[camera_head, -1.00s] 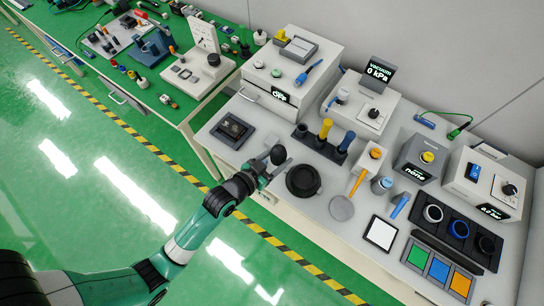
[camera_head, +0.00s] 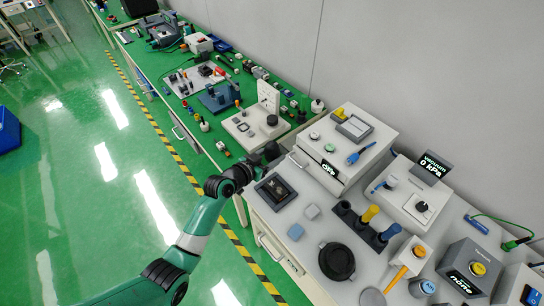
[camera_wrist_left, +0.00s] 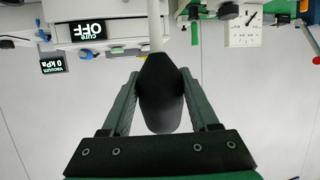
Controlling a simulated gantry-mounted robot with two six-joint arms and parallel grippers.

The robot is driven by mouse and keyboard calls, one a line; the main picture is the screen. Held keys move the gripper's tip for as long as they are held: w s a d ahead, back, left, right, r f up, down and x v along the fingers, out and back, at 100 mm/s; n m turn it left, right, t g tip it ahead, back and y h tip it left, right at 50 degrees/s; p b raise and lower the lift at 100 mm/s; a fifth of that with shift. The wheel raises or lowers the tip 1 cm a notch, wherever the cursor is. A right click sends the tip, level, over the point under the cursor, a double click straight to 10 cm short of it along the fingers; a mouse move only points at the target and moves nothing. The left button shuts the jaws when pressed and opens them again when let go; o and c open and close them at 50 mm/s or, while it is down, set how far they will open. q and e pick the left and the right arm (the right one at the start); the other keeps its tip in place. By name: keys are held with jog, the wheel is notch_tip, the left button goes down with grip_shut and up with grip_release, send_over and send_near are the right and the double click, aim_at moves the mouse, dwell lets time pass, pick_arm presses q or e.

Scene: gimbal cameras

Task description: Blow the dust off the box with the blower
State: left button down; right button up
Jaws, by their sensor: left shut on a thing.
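My left gripper (camera_head: 262,162) is shut on the black blower (camera_head: 271,151), a dark rounded bulb, above the gap between the green bench and the white table. In the left wrist view the blower (camera_wrist_left: 160,95) sits between both fingers, with a pale nozzle-like shape (camera_wrist_left: 157,28) in line beyond it. A dark square box (camera_head: 276,192) with a small part inside lies on the white table's near left corner, just below and right of the gripper. I take it as the task's box; dust is too small to tell. My right gripper is in neither view.
A white unit (camera_head: 344,150) with an OFF display stands right of the gripper. The green bench (camera_head: 222,148) carries many small parts.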

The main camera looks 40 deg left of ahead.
pick_arm(q)
notch_tip(320, 180, down, 5)
jog(key=b, duration=0.3)
jog(key=shift+b, duration=0.4)
jog(key=shift+r, duration=0.1)
jog(key=c, duration=1.3)
grip_release()
grip_shut()
jog(key=o, duration=0.6)
grip_release()
jog(key=c, duration=0.6)
